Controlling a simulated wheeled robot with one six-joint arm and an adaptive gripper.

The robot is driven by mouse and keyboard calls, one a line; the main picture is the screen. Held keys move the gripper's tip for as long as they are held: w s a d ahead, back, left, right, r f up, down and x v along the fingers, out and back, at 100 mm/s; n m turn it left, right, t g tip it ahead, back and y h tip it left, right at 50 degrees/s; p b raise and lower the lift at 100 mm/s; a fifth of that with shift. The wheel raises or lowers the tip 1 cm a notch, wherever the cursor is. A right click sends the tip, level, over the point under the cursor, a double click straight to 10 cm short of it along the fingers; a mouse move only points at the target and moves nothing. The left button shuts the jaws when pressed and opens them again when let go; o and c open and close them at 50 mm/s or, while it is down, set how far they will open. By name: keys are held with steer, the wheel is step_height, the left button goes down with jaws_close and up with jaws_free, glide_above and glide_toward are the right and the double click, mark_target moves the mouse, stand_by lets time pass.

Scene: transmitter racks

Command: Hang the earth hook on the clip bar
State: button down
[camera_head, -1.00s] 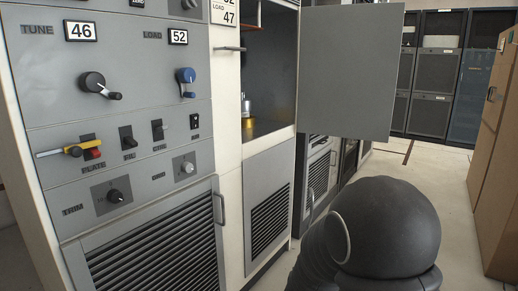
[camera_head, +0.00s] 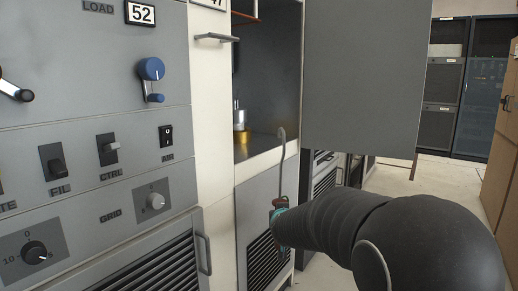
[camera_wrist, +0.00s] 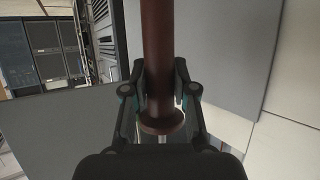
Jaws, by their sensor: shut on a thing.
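The earth hook is a thin grey rod (camera_head: 283,165) with a curved top. It stands upright in front of the open cabinet. Its brown handle (camera_wrist: 157,40) runs through the wrist view, with a flared collar near the jaws. My gripper (camera_head: 281,210) is shut on this handle, one finger on each side in the wrist view (camera_wrist: 160,85). A short grey bar (camera_head: 217,38) sticks out from the pale strip left of the cabinet opening and looks like the clip bar. The hook is to its right and lower in the picture, apart from it.
The grey cabinet door (camera_head: 365,75) stands open to the right of the opening. A metal and gold part (camera_head: 240,125) is inside the cabinet. The control panel (camera_head: 90,130) with knobs and switches is at left. Brown cabinets (camera_head: 505,140) stand at far right, with floor between.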

steer(key=s+a+r+n+y+b, duration=0.1)
steer(key=a+r+n+y+b, duration=0.1)
steer(key=r, duration=0.6)
steer(key=a+r+n+y+b, duration=0.1)
steer(key=a+r+n+y, duration=0.15)
steer(key=r, duration=0.45)
steer(key=s+a+r+n+g+y+b, duration=0.2)
steer(key=s+r+n+y+b, duration=0.1)
steer(key=s+r, duration=0.7)
step_height(320, 180, up, 4)
steer(key=shift+a+g+y, duration=0.15)
steer(key=shift+g+y, duration=0.25)
steer(key=shift+y, duration=0.25)
steer(key=shift+s+n+b, duration=0.15)
steer(key=shift+n+b, duration=0.1)
steer(key=shift+b, duration=0.1)
